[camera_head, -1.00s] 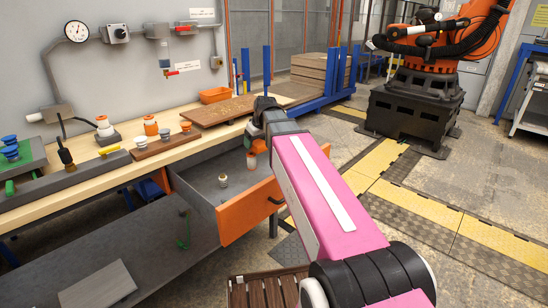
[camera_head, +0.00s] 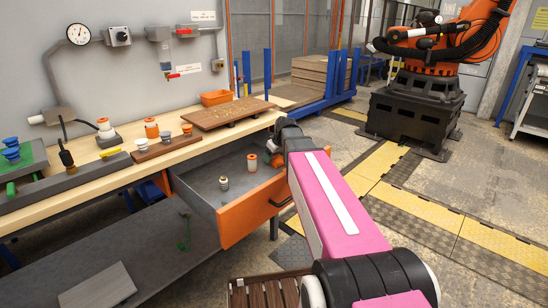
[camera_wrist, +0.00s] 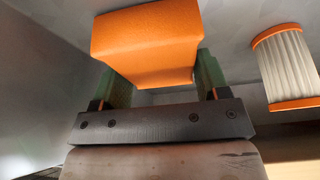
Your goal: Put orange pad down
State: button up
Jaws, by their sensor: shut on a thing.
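The orange pad (camera_wrist: 147,45) fills the upper middle of the wrist view. My gripper (camera_wrist: 163,80) is shut on it, with a green finger at each side. In the head view my wrist is over the right end of the open drawer (camera_head: 252,212), and my arm hides the fingers and most or all of the pad. I cannot tell whether the pad touches the drawer floor.
A ribbed white cylinder with orange ends (camera_wrist: 287,68) is close right of the pad; one like it (camera_head: 252,163) stands in the drawer. A small jar (camera_head: 224,183) stands nearby. The bench holds a brown board (camera_head: 228,113) and an orange bin (camera_head: 216,97).

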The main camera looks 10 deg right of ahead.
aim_at(281, 160)
jog(key=shift+f, duration=0.1)
jog(key=o, duration=0.8)
jog(key=shift+o, duration=0.2)
jog(key=shift+f, duration=0.15)
jog(key=v, duration=1.1)
jog(key=shift+s+f, duration=0.15)
